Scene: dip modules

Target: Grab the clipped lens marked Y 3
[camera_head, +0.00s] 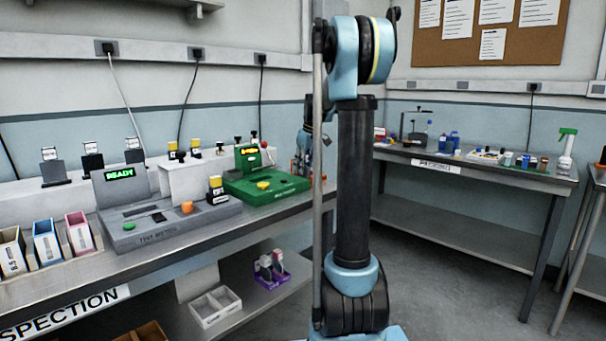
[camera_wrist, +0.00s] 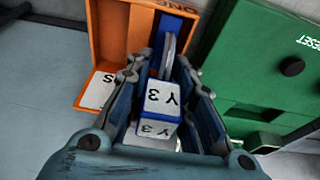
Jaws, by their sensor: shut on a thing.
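The clipped lens marked Y 3 (camera_wrist: 158,97) shows in the wrist view as a small white block with blue edges and black lettering. A grey loop or clip (camera_wrist: 168,55) rises behind it. My gripper (camera_wrist: 165,85) is shut on this block, with a jaw on each side of it. The block's lower part and the inner finger surfaces are partly hidden. In the head view I cannot make out the gripper or the lens; my arm's column stands in front.
In the wrist view an orange open box (camera_wrist: 105,45) lies just beyond the jaws, with a white label marked S (camera_wrist: 97,92) beside it. A green unit (camera_wrist: 265,70) stands close on the right. The head view shows an inspection bench (camera_head: 190,245) crowded with devices.

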